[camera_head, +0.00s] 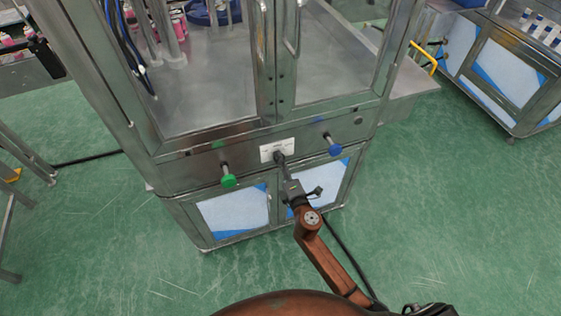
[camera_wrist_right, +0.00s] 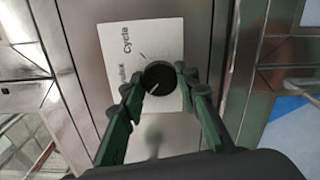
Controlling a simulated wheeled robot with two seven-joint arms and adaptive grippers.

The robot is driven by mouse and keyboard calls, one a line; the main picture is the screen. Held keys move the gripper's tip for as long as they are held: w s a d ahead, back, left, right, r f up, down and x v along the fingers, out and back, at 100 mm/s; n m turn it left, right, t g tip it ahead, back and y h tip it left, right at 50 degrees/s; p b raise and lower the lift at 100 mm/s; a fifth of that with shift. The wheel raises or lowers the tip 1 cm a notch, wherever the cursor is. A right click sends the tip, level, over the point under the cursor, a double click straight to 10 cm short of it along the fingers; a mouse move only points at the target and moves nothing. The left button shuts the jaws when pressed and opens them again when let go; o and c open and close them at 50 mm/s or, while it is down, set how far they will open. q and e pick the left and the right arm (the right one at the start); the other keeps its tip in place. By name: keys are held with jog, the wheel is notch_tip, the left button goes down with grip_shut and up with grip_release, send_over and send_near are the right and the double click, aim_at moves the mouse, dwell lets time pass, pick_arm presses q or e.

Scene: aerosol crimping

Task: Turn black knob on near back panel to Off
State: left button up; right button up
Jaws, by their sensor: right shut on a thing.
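The black round knob (camera_wrist_right: 158,78) sits on a white label plate (camera_wrist_right: 168,40) in the right wrist view. The plate carries the word "Cycle" and a second word I cannot read fully. A pale line marks the knob's face, slanting towards the lower left. My right gripper (camera_wrist_right: 160,87) is shut on the knob, one green-black finger on each side. In the head view my right gripper (camera_head: 281,163) reaches the white plate (camera_head: 266,152) on the steel cabinet's near panel and largely hides the knob. My left gripper is not in view.
A green knob (camera_head: 229,181) on a stem juts out left of the plate, and a blue knob (camera_head: 335,149) juts out to the right. A metal door handle (camera_head: 293,40) is above. Green floor (camera_head: 450,220) lies open to the right.

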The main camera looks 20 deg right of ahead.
jog(key=shift+f, duration=0.1)
dwell(0.3)
jog(key=o, duration=1.1)
jog(key=shift+o, duration=0.3)
jog(key=s, duration=1.2)
jog(key=shift+d, duration=0.2)
